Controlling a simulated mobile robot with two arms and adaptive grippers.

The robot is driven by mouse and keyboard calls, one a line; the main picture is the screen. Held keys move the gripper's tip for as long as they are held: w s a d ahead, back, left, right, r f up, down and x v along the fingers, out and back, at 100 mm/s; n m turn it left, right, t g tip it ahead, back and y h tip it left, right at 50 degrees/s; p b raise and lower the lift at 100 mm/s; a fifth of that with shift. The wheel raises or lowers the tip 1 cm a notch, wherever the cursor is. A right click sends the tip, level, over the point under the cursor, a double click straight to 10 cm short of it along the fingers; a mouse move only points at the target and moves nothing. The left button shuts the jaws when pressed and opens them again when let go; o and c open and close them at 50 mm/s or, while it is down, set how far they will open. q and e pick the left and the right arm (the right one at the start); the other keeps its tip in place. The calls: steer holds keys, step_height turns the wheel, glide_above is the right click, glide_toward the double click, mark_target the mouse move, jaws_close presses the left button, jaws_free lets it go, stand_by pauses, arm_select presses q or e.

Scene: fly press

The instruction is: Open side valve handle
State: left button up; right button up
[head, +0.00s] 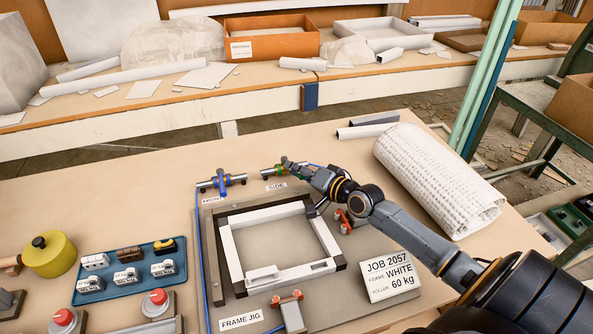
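The side valve (270,172) sits at the back edge of the frame jig, behind a small label reading SIDE (277,187). It has a short metal body with green and brass-coloured parts. My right gripper (289,163) reaches in from the right, its fingertips at the right part of this valve. The fingers cover that part, so the handle is mostly hidden. I cannot tell whether the fingers touch or grip it. A second valve (222,183) with an upright blue handle stands to the left. My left gripper is not in view.
A white frame (232,258) lies in the jig, with red-tipped clamps (288,299) around it. A job sign (390,274) and a white textured roll (440,180) lie right. A blue tray (86,284), a yellow-green round object (50,254) and red buttons (157,297) stand left.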

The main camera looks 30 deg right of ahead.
steer(key=shift+v, duration=6)
